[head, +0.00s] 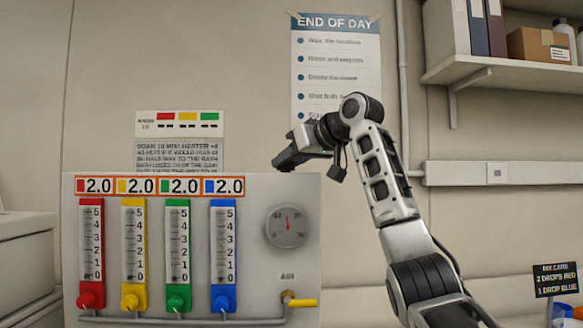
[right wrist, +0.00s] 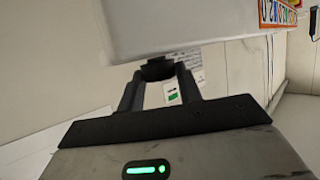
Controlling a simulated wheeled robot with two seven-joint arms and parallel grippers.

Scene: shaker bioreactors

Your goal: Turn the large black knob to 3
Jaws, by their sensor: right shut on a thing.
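In the right wrist view a black knob (right wrist: 157,69) sits between the two fingers of my right gripper (right wrist: 160,80), against the edge of the grey gas panel (right wrist: 190,25). The fingers are shut on it. In the head view my right gripper (head: 285,165) reaches from the right to the top edge of the panel (head: 255,190), above the round gauge. The knob is hidden there, and no number or pointer on it can be read. My left gripper is not in view.
The panel carries red (head: 91,255), yellow (head: 133,255), green (head: 178,255) and blue (head: 223,255) flow tubes under 2.0 labels. A round gauge (head: 287,226) and a yellow valve handle (head: 302,302) are on its right. A shelf (head: 510,70) holds binders and a box.

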